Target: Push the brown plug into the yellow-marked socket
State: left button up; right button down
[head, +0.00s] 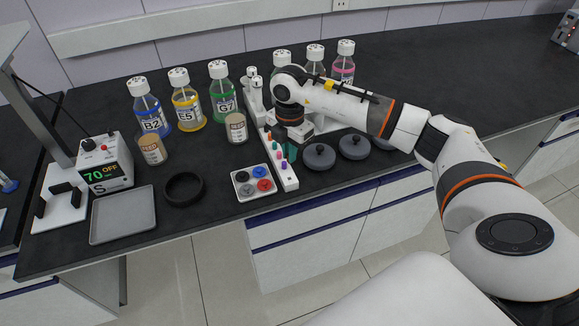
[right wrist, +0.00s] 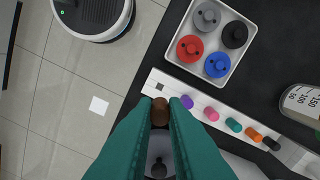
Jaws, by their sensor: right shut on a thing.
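My right gripper (head: 290,158) is low over the near part of a narrow white rail (head: 288,183). In the right wrist view its teal fingers (right wrist: 159,118) are shut on the brown plug (right wrist: 160,112), whose round end shows between the fingertips. The plug is at the rail's end, beside a dark square mark; I cannot tell whether it touches the rail. Further along the rail stand a purple plug (right wrist: 187,102), a pink plug (right wrist: 211,114), a teal plug (right wrist: 233,125) and an orange plug (right wrist: 254,135). I cannot make out the yellow-marked socket. My left gripper is not in view.
A tray (head: 238,190) of round stoppers sits left of the rail. Grey round lids (head: 319,157) lie to its right. Several bottles, such as the green one (head: 223,96), stand behind. A black ring (head: 184,188) and a grey tray (head: 123,215) lie further left.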

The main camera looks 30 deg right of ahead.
notch_tip(320, 180, up, 3)
jog(key=shift+r, duration=0.1)
jog(key=shift+r+p, duration=0.6)
jog(key=shift+r, duration=0.3)
